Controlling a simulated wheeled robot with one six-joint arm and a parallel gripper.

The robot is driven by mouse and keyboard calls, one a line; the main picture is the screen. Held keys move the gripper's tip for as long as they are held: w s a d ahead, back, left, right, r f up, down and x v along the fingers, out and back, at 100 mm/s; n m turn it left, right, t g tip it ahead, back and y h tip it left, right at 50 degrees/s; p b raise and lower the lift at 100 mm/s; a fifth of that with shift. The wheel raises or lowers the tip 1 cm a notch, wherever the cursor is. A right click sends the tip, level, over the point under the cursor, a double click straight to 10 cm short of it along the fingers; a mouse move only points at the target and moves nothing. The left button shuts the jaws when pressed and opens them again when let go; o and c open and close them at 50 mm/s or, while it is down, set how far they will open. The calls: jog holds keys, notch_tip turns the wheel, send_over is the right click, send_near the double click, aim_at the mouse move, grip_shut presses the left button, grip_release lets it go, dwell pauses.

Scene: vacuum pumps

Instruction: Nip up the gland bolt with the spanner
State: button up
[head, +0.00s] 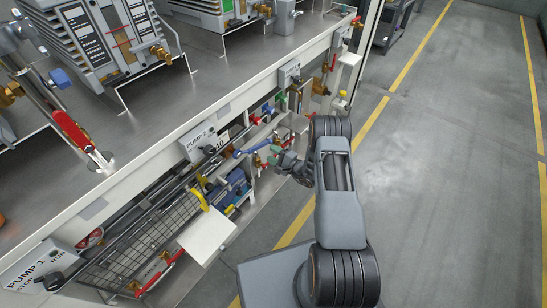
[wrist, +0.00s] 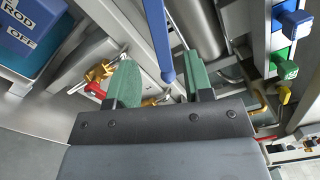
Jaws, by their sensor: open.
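My gripper (head: 284,160) is beside the front of the pump bench in the head view. In the wrist view my gripper (wrist: 160,60) is open, its two green fingers spread apart. A long blue bar (wrist: 160,40) comes down from the top and its rounded end shows between the fingers, with gaps on both sides. A blue handle (head: 252,147) shows just left of my gripper in the head view; it may be the same bar. I cannot tell whether it is the spanner or a valve lever. I cannot make out the gland bolt.
A red lever (head: 75,132) stands over the steel bench top (head: 150,110). Brass fittings (wrist: 98,74) lie left of the fingers. Colored blocks (wrist: 284,62) are at the right, and a blue box (wrist: 32,38) at top left. The grey floor (head: 430,170) is clear at right.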

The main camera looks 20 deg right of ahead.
aim_at(261, 147)
jog(key=x, duration=0.4)
jog(key=shift+b, duration=0.35)
jog(key=shift+b+x, duration=0.5)
jog(key=shift+x, duration=0.3)
jog(key=shift+b+x, duration=0.55)
jog(key=shift+x, duration=0.35)
jog(key=shift+c, duration=0.4)
grip_shut()
jog(key=shift+s+d, duration=0.45)
jog(key=shift+s, duration=0.15)
jog(key=shift+s+d, duration=0.2)
jog(key=shift+s, duration=0.1)
jog(key=shift+v, duration=1.55)
dwell(0.7)
